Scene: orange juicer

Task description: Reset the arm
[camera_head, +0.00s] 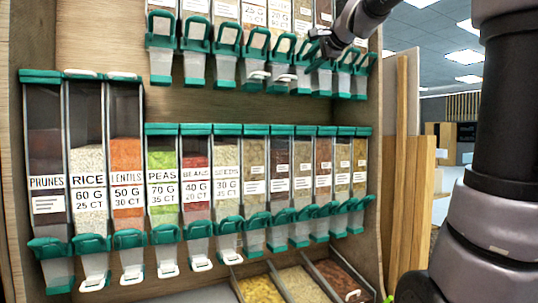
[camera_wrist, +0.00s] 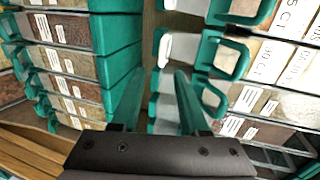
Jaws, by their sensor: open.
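My gripper (camera_head: 318,52) is high in the head view, close in front of the right part of the upper dispenser row. Part of it is hard to make out against the green spouts. In the wrist view my gripper (camera_wrist: 157,98) is open, with nothing held between its fingers. Dispenser spouts and lids lie close around the fingers there; I cannot tell whether they touch. My arm comes in from the right of the head view. No orange juicer shows.
A lower row of clear dispensers (camera_head: 125,155) with green lids and spouts holds dry foods. The upper dispenser row (camera_head: 225,45) hangs above it. Open bins (camera_head: 300,283) stand below. A wooden panel (camera_head: 422,190) edges the rack at right; open room lies beyond.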

